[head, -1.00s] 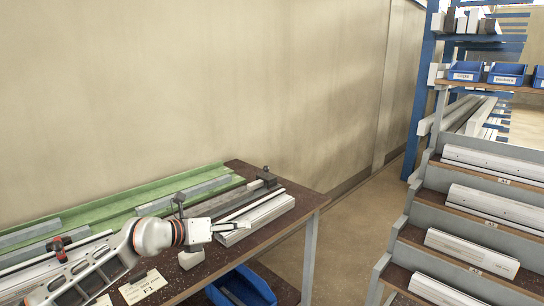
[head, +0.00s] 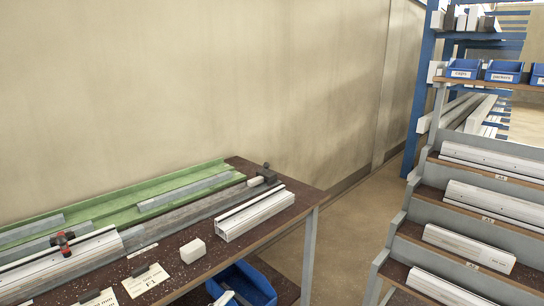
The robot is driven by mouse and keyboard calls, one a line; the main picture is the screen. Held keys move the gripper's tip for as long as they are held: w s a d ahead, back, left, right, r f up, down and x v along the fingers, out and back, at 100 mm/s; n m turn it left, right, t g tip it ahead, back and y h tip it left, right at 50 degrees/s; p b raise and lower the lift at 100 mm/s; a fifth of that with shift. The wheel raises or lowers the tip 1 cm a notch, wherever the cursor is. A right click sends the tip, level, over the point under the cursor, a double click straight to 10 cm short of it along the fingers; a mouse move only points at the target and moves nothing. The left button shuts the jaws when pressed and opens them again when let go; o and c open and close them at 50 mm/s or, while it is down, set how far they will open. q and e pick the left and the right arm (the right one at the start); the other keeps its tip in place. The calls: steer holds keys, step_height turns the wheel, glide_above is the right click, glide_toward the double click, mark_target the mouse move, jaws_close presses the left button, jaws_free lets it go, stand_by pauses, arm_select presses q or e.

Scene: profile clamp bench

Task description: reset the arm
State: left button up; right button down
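Neither gripper shows in the head view, and no part of my arms is in the picture. The bench (head: 180,268) stands at the lower left with a dark speckled top. A white profile (head: 256,213) lies on its right part. A longer white profile (head: 60,262) lies at the left, with a red and black clamp (head: 64,243) on it. A small white block (head: 193,251) sits on the bench between the two profiles.
A green rail (head: 110,206) runs along the back of the bench by the wall. A blue bin (head: 243,285) sits below the bench. A stepped rack (head: 440,200) with white profiles stands at the right. Open floor (head: 345,240) lies between.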

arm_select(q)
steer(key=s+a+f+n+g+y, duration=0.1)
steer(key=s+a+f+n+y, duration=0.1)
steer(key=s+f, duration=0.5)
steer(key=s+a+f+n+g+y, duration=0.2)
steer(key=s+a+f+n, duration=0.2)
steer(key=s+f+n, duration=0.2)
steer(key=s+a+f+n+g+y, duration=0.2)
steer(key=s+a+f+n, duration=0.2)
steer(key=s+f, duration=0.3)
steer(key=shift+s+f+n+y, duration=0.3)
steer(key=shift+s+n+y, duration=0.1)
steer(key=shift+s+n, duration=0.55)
